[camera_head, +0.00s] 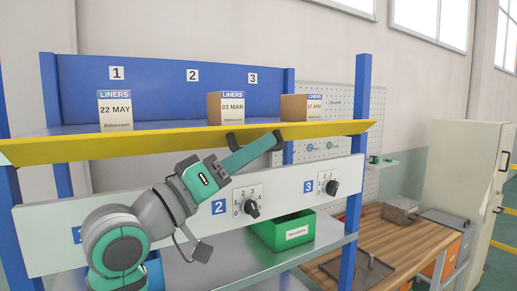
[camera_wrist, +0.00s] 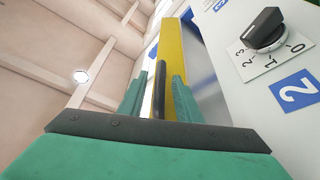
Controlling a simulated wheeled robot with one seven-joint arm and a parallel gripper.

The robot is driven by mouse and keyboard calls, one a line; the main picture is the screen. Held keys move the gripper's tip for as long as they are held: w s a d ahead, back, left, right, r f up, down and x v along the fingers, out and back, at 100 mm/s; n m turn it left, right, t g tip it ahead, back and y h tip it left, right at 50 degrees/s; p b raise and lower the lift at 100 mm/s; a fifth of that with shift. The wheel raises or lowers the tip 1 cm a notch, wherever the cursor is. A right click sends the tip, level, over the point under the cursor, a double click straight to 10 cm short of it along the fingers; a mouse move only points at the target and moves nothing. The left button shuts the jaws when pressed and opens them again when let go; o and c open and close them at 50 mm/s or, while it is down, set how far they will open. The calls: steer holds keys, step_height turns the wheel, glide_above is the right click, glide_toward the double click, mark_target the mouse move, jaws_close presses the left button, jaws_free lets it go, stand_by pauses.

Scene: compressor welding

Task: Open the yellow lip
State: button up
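The yellow lip (camera_head: 120,144) runs along the front edge of the upper shelf, tilted out over the white panel. Its black handle (camera_head: 233,141) is partly covered by my gripper (camera_head: 276,140), which reaches up to it from the lower left. In the wrist view the yellow lip (camera_wrist: 174,65) runs up the middle, with the black handle (camera_wrist: 160,88) between the two green fingers of my gripper (camera_wrist: 158,92). The fingers are apart, with gaps showing on both sides of the handle, so my gripper is open around it. Whether a finger touches the handle is hidden.
Liner boxes (camera_head: 115,110) stand on the blue shelf behind the lip. Black knobs (camera_head: 252,208) sit on the white panel (camera_head: 300,180) below, close to my arm. A green bin (camera_head: 283,232) stands on the lower shelf. A wooden bench (camera_head: 395,240) is at the right.

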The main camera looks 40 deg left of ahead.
steer(key=v, duration=0.9)
steer(key=shift+s, duration=0.4)
steer(key=shift+w+a+f, duration=0.1)
steer(key=shift+f, duration=0.1)
